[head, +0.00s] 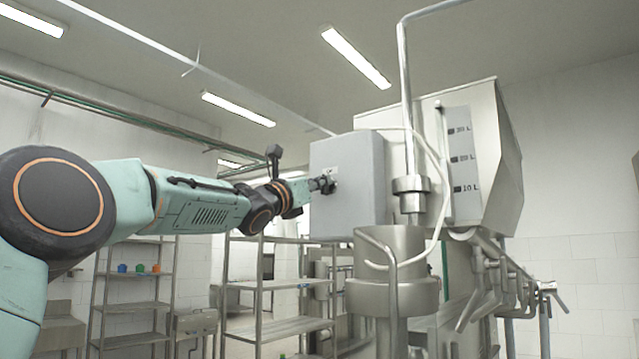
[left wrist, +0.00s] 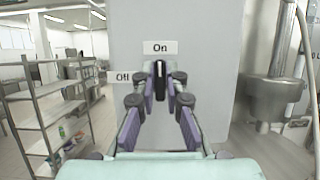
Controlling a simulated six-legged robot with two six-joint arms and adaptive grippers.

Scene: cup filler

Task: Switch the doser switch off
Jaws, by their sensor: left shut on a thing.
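The doser switch is a black knob (left wrist: 160,80) on the front of a grey control box (head: 352,165). In the left wrist view it stands upright, pointing at the "On" label (left wrist: 160,47). The "Off" label (left wrist: 121,77) is to its left, partly covered by my finger. My left gripper (head: 325,184) reaches the box face from the left in the head view. In the left wrist view its fingertips (left wrist: 161,84) are on either side of the knob, shut on it. The head view hides most of the knob behind the gripper. My right gripper is not in view.
A steel hopper (head: 505,155) with litre marks stands behind the box. A vertical pipe (head: 405,110) and a steel cylinder (head: 392,270) stand just right of the box. Metal shelves (head: 280,285) stand behind and below my left arm.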

